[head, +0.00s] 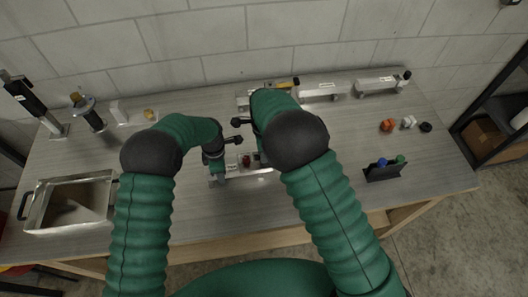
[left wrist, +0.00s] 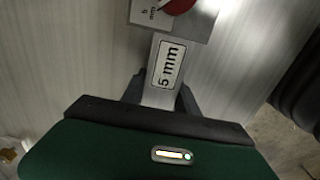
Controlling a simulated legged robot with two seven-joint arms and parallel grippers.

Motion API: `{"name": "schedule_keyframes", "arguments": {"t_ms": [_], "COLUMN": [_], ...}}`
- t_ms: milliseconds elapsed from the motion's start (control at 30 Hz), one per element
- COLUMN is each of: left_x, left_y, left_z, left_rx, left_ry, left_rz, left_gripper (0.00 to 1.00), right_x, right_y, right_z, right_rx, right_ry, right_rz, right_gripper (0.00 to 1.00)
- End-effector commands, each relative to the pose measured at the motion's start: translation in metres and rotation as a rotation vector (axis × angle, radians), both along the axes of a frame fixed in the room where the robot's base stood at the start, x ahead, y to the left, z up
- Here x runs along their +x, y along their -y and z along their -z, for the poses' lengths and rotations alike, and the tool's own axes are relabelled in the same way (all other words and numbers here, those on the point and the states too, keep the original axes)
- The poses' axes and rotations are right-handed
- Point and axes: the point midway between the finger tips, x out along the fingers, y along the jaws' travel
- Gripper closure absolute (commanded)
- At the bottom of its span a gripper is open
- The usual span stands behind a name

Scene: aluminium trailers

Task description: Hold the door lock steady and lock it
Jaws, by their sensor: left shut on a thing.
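The door lock is a metal piece on the bench with a red knob (head: 246,160), partly hidden by my right arm in the head view. In the left wrist view its plate (left wrist: 190,24) shows a red part at the top edge and a narrower bar (left wrist: 167,66) labelled "5 mm". My left gripper (left wrist: 160,95) has its fingers on both sides of this bar and is shut on it; in the head view it is at the lock's left end (head: 216,170). My right gripper (head: 238,131) is open and empty, its dark fingertips apart, above and behind the lock.
A metal tray (head: 72,203) stands at the left of the bench. Metal fixtures (head: 320,91) line the back near the wall. Small knobs (head: 387,125) and a dark holder (head: 385,172) are at the right. The bench front is clear.

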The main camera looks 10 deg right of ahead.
Motion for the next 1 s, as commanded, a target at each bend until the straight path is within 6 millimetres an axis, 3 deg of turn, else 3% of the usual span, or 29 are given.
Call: {"name": "schedule_keyframes", "arguments": {"t_ms": [167,500,633,900,1000], "left_x": [0.000,0.000,0.000,0.000,0.001], "left_y": [0.003,0.001,0.000,0.000,0.000], "left_z": [-0.001,-0.001,-0.001,0.000,0.000], "left_rx": [-0.004,-0.001,0.000,0.001,0.001], "left_ry": [0.001,0.001,0.001,0.001,0.001], "left_rz": [0.004,0.001,0.001,0.000,0.000], "left_gripper": [1.00,1.00,1.00,1.00,1.00], "right_x": [0.000,0.000,0.001,0.002,0.002], "right_y": [-0.001,0.001,0.001,0.000,0.000], "right_z": [-0.001,-0.006,-0.030,-0.097,-0.111], "right_rx": [0.001,-0.003,-0.002,-0.001,-0.001], "right_ry": [0.001,0.001,0.003,0.003,0.001], "right_rz": [-0.004,-0.003,-0.005,-0.004,-0.004], "right_gripper": [0.62,0.62,0.62,0.62,0.62]}}
